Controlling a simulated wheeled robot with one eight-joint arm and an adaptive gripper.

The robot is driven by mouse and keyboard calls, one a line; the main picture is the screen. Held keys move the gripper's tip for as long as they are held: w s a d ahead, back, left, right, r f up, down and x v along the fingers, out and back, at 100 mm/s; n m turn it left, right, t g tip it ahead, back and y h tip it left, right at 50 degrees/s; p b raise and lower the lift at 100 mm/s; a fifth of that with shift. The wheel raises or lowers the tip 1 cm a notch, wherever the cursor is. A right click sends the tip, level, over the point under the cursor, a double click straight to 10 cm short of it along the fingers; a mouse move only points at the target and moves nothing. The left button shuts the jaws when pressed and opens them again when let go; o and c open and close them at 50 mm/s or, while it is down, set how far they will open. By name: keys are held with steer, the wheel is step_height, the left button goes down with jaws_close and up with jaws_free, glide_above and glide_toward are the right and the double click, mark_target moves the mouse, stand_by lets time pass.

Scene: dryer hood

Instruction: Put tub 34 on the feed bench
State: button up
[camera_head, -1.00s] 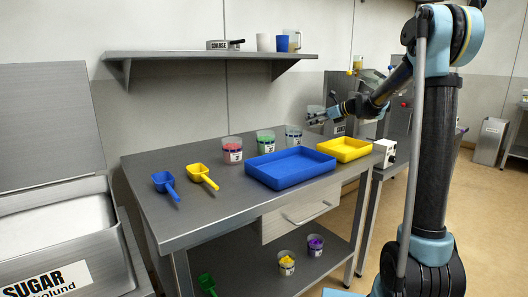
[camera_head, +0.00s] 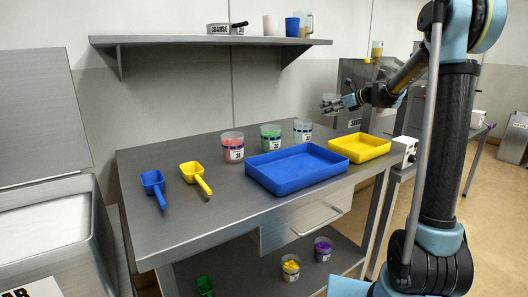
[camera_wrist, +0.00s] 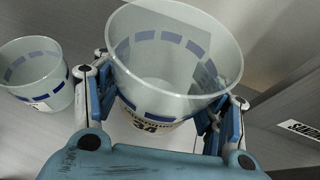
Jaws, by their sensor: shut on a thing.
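Tub 34 (camera_wrist: 170,75) is a clear, empty-looking tub with a band of blue blocks and a label reading 34. In the wrist view it stands between the fingers of my gripper (camera_wrist: 170,122), which is shut on its sides. In the head view my gripper (camera_head: 345,103) is in the air above the back right of a steel bench (camera_head: 205,235), with the clear tub at its fingers. No label names a feed bench in these frames, so I cannot tell which bench that is.
On the bench stand a pink-filled tub (camera_head: 232,147), a green-filled tub (camera_head: 270,137), a pale tub (camera_head: 303,131), a blue tray (camera_head: 296,183), a yellow tray (camera_head: 360,161) and two scoops. A wall shelf (camera_head: 210,41) hangs behind. Another bench (camera_head: 481,131) stands at right.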

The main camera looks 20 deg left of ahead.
mark_target(328, 135)
steer(key=shift+s+f, duration=0.15)
steer(key=shift+f, duration=4.8)
steer(key=o, duration=1.2)
steer(key=shift+f, duration=0.1)
steer(key=shift+c, duration=0.2)
steer(key=shift+o, duration=0.2)
steer(key=shift+d+r, duration=0.2)
steer(key=v, duration=1.1)
steer(key=shift+s+d+r, duration=0.15)
steer(key=shift+d, duration=0.05)
